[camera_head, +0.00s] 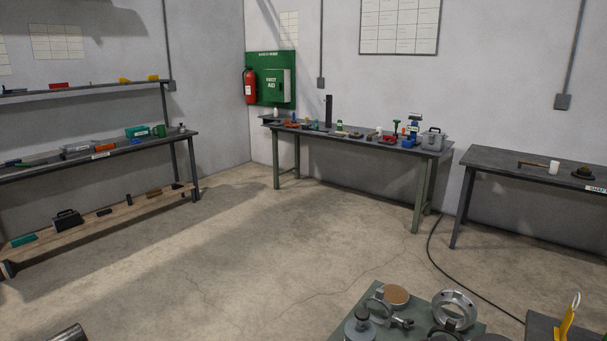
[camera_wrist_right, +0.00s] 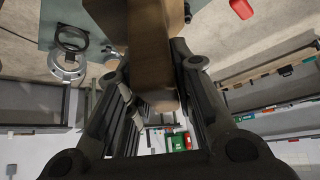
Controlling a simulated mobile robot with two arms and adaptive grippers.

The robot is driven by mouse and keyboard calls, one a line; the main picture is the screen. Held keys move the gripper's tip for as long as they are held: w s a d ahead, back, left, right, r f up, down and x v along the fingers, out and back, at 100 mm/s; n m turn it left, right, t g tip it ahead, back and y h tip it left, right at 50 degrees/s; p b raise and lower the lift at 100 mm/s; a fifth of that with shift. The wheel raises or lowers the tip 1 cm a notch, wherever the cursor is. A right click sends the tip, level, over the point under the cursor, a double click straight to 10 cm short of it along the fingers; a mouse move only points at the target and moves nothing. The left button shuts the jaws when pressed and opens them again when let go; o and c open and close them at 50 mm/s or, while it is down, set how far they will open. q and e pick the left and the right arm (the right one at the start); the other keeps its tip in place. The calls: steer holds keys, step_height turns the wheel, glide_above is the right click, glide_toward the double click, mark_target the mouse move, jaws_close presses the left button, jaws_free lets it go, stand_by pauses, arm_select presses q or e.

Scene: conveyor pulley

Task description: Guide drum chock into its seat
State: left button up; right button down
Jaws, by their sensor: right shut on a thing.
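In the right wrist view a brown wooden block (camera_wrist_right: 150,35), which I take to be the drum chock, runs from the top edge down between the dark fingers of my right gripper (camera_wrist_right: 148,72). The fingers are shut on it. Its upper end is cut off by the picture edge. The block does not show in the head view, and neither does my right gripper. My left gripper is in neither view. I cannot make out the chock's seat in either view.
A grey-green table (camera_head: 440,299) at the bottom of the head view holds a metal ring housing (camera_head: 455,309), a brown disc (camera_head: 396,294) and other metal parts. Benches line the back wall (camera_head: 350,145) and right (camera_head: 530,175). A shelf (camera_head: 90,151) stands left. The middle floor is clear.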

steer(key=shift+s+a+r+m+h, duration=0.1)
steer(key=shift+s+r+m+h, duration=0.35)
steer(key=shift+r+m, duration=0.25)
steer(key=shift+s+a+r+m+h, duration=0.1)
steer(key=shift+s+r+m+h, duration=0.25)
steer(key=shift+s+r+m, duration=0.35)
steer(key=shift+w+d+r, duration=0.1)
steer(key=shift+w+r, duration=0.05)
steer(key=shift+w, duration=0.05)
